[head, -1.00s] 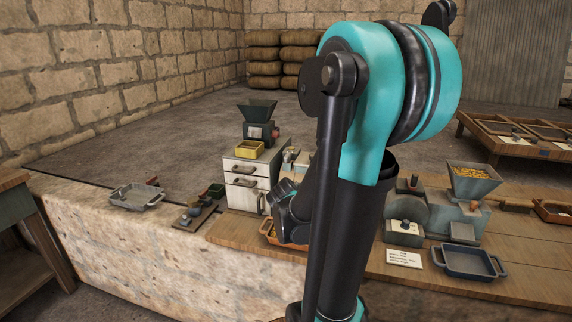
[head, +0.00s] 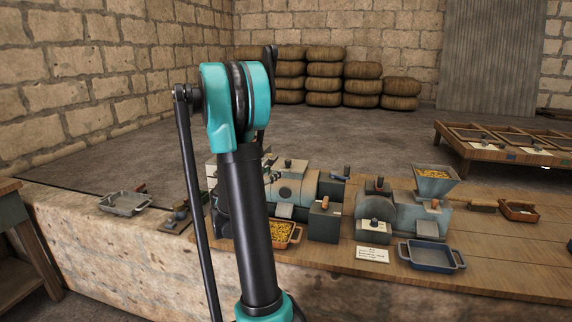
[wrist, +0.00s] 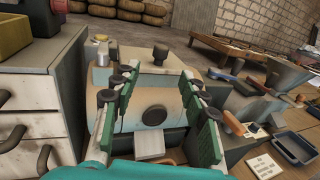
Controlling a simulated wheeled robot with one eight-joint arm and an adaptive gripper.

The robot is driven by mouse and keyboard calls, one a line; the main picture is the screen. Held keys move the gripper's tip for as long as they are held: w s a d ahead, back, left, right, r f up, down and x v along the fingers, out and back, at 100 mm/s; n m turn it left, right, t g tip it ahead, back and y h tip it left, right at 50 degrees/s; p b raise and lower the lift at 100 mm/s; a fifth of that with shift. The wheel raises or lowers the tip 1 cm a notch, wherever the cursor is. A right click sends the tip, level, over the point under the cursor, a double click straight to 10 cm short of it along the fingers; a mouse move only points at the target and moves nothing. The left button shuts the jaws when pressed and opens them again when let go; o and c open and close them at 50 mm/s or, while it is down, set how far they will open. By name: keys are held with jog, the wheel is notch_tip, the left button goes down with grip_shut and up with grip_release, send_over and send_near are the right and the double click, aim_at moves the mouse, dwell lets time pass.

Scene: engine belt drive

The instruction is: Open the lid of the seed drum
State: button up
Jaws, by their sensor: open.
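The seed drum (head: 293,192) is a rounded, pale blue-grey and beige machine on the bench, partly behind my arm in the head view. In the wrist view, the drum (wrist: 107,122) fills the middle, with a dark round cap on its front and a light spout below. A flat lid (wrist: 140,66) with a dark knob (wrist: 160,54) lies on its top and looks shut. My gripper (wrist: 160,78) is open, with its green-and-black fingers spread left and right in front of the drum. Nothing is between them. Whether the fingers touch the drum is unclear.
A white drawer cabinet (wrist: 35,115) stands close on the left. A hopper machine (head: 400,212), blue tray (head: 432,258), label card (head: 373,254) and grain-filled orange tray (head: 297,238) are on the bench. A grey tray (head: 124,206) lies at the left.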

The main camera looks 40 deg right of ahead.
aim_at(286, 163)
jog(key=x, duration=1.1)
jog(key=shift+w+d, duration=0.1)
jog(key=shift+d, duration=0.3)
jog(key=shift+c, duration=0.6)
grip_shut()
